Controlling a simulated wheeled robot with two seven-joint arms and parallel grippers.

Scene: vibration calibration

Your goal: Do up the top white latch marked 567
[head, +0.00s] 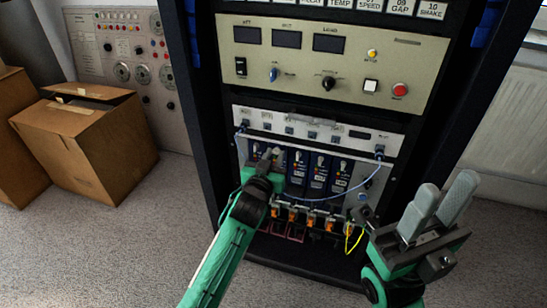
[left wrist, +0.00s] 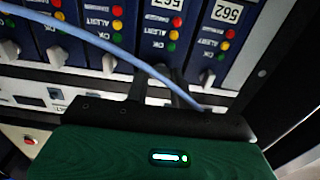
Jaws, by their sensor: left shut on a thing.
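Blue modules (head: 319,172) stand in a row in the rack, with small white latches (head: 343,166) along their tops. My left gripper (head: 276,154) is at the top of the modules at the left end of the row. It is shut on a white latch, which its fingers mostly hide. The left wrist view shows its dark fingers (left wrist: 158,88) against the modules, with other white latches (left wrist: 108,65) beside them. I cannot make out a label 567; the labels (left wrist: 228,12) there look like 562. My right gripper (head: 438,207) is open and empty, right of the modules.
A pale blue cable (head: 345,190) hangs across the modules and passes close to my left fingers in the left wrist view (left wrist: 95,38). A control panel (head: 320,60) with buttons is above. Orange connectors (head: 292,215) sit below. Cardboard boxes (head: 90,140) stand at the left.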

